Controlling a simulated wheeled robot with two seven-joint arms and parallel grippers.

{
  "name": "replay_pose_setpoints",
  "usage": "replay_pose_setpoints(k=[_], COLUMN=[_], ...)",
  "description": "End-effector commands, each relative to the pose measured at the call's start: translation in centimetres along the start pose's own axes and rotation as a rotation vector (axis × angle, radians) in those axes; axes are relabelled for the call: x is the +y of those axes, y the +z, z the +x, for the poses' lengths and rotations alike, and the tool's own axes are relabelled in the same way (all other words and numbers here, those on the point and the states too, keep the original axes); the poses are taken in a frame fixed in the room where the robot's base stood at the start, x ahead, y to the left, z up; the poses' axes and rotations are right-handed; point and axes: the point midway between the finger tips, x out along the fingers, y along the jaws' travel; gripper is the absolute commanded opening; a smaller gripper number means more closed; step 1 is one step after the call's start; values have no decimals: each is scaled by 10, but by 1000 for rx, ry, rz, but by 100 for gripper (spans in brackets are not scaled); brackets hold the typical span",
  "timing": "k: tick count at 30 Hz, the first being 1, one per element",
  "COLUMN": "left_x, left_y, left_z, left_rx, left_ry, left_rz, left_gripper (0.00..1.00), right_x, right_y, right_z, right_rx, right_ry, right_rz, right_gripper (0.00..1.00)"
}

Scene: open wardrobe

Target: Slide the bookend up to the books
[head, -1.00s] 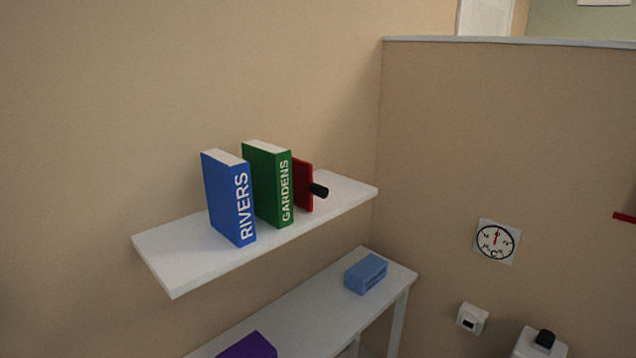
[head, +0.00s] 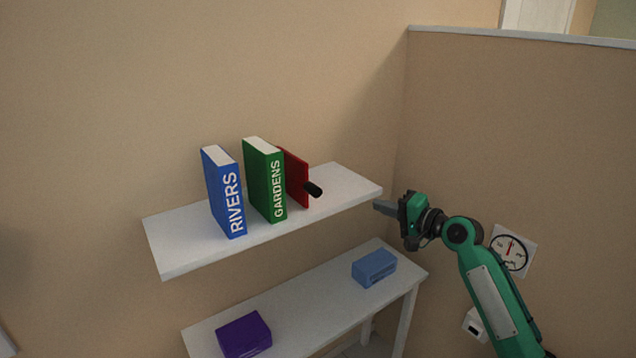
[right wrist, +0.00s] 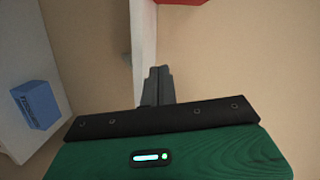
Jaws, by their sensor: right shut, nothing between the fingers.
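The red bookend (head: 296,179) with a black knob (head: 313,189) stands upright on the white wall shelf (head: 190,257), just right of the green GARDENS book (head: 264,180). Any gap between them is hard to judge. The blue RIVERS book (head: 223,192) stands further left, with a gap between the two books. My right gripper (head: 382,208) is shut and empty, just off the shelf's right end. In the right wrist view its fingers (right wrist: 158,85) point at the shelf edge (right wrist: 144,45), and a red piece of the bookend (right wrist: 180,2) shows at the top. My left gripper is out of view.
A white table (head: 310,318) below the shelf holds a light blue box (head: 374,268) and a purple box (head: 244,335). A side wall with a dial (head: 511,250) is at the right. The shelf's right end is bare.

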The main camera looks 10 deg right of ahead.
Motion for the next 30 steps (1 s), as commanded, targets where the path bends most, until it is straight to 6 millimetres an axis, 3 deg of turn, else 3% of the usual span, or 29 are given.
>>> replay_pose_setpoints(k=[1,3,6,11,22,30], left_x=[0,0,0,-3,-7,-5], left_y=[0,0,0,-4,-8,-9], left_z=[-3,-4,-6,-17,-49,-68], left_rx=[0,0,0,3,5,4], left_ry=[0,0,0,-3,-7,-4], left_rz=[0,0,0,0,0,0], left_gripper=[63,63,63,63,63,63], right_x=[-22,-39,-47,-50,-55,-52], right_y=[2,4,5,6,9,41], right_z=[-5,-8,-6,16,94,97], right_rx=[-15,-31,-40,-40,-39,-37], right_ry=[-26,-47,-57,-58,-55,-55], right_rz=[0,7,12,14,13,11], right_gripper=[0,0,0,0,0,0])
